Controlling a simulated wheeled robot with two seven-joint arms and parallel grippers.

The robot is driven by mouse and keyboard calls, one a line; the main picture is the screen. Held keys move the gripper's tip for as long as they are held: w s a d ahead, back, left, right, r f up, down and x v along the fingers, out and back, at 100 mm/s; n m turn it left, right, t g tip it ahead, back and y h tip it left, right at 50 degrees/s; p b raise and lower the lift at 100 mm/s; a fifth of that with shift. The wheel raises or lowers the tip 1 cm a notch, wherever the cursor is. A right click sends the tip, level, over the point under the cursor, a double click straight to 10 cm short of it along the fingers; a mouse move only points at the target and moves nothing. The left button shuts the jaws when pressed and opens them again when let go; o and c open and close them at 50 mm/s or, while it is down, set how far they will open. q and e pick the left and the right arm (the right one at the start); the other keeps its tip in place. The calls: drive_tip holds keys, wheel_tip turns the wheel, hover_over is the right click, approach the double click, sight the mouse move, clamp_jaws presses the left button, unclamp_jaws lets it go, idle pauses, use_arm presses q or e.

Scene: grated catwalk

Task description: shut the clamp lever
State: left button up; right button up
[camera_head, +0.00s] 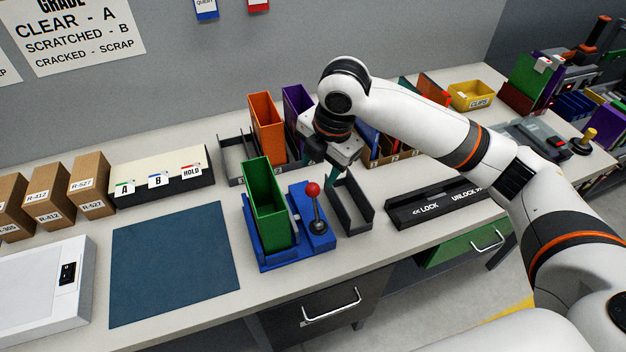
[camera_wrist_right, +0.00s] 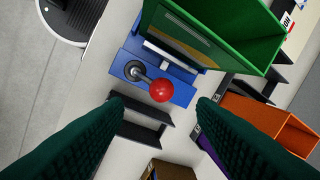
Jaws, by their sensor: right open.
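The clamp lever (camera_head: 317,212) is a dark shaft with a red ball knob (camera_head: 313,189), standing roughly upright on the right part of a blue fixture (camera_head: 278,256). A green open-topped bin (camera_head: 267,205) sits in the fixture beside it. In the right wrist view the red knob (camera_wrist_right: 162,92) lies between and just beyond the fingers, its shaft (camera_wrist_right: 144,77) leaning away to the upper left. My right gripper (camera_head: 320,169) is open and empty, above and behind the lever, apart from it. Its two dark green fingers (camera_wrist_right: 160,106) frame the wrist view. My left gripper is not in view.
A black bar marked LOCK to the left and UNLOCK to the right (camera_head: 435,203) lies right of the fixture. A dark empty rack (camera_head: 350,208) stands close beside it. Orange (camera_head: 265,125) and purple bins stand behind. A blue mat (camera_head: 172,262) lies clear at left.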

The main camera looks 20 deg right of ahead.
sight(314, 185)
drive_tip(key=x, duration=0.6)
drive_tip(key=shift+w+f+p, duration=0.15)
drive_tip(key=shift+w+p, duration=0.05)
drive_tip(key=shift+p, duration=0.2)
drive_tip(key=shift+f, duration=0.6)
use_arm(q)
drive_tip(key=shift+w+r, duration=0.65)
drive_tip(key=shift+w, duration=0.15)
use_arm(e)
drive_tip(key=shift+w, duration=0.1)
drive_tip(key=shift+c, duration=0.7)
drive_tip(key=c, duration=0.8)
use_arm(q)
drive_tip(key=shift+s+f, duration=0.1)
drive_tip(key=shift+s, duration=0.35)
use_arm(e)
drive_tip(key=shift+w, duration=0.1)
